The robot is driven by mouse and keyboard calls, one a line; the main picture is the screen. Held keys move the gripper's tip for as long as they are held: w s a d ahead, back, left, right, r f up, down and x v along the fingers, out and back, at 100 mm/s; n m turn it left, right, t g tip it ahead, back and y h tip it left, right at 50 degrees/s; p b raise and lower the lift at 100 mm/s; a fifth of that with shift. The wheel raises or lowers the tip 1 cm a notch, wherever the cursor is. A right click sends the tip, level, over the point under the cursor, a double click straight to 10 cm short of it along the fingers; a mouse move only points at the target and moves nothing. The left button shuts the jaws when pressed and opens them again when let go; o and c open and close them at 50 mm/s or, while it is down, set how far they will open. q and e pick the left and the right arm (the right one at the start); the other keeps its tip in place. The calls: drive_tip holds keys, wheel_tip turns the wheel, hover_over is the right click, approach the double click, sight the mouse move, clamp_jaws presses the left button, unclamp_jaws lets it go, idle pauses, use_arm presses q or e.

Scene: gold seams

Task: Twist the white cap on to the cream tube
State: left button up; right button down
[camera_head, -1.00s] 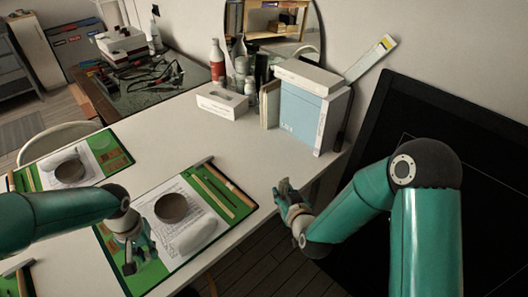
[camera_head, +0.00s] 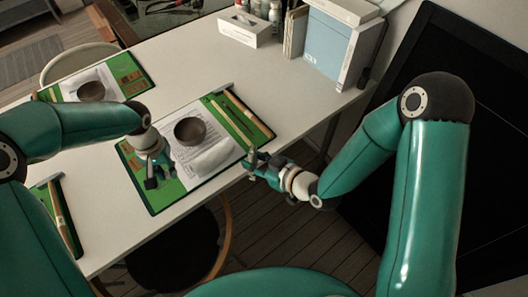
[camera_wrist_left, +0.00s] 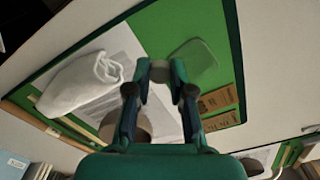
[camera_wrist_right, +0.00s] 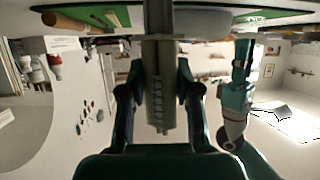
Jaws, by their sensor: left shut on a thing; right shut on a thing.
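My left gripper (camera_head: 154,178) is above the left part of the near green mat (camera_head: 160,202). In the left wrist view its fingertips (camera_wrist_left: 160,72) are shut on a small pale piece, the white cap (camera_wrist_left: 159,74), mostly hidden by the fingers. My right gripper (camera_head: 258,163) is just off the table's front edge. It is shut on the cream tube (camera_head: 251,157), which stands roughly upright in the head view. In the right wrist view the tube (camera_wrist_right: 160,88) looks grey in shadow, with lettering, between the fingers. Cap and tube are well apart.
A dark bowl (camera_head: 190,131), white cloth (camera_head: 213,158) and wooden tools (camera_head: 236,120) lie on the near mat. A second mat (camera_head: 130,78) lies behind left, and a hammer (camera_head: 62,215) at the left. Binders (camera_head: 330,45) and a tissue box (camera_head: 245,28) stand at the back.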

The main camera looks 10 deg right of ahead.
idle(0.3)
use_arm(q)
drive_tip(key=shift+s+a, duration=0.1)
drive_tip(key=shift+s, duration=0.1)
wheel_tip(320, 180, up, 3)
drive_tip(key=shift+a+f, duration=0.1)
drive_tip(key=w+d+r+m, duration=0.2)
drive_tip(key=d+r, duration=0.5)
drive_tip(key=d, duration=0.2)
wheel_tip(320, 180, up, 6)
drive_tip(key=m, duration=0.3)
hover_over(252, 148)
drive_tip(key=shift+d+r, duration=0.1)
drive_tip(key=shift+f, duration=2.05)
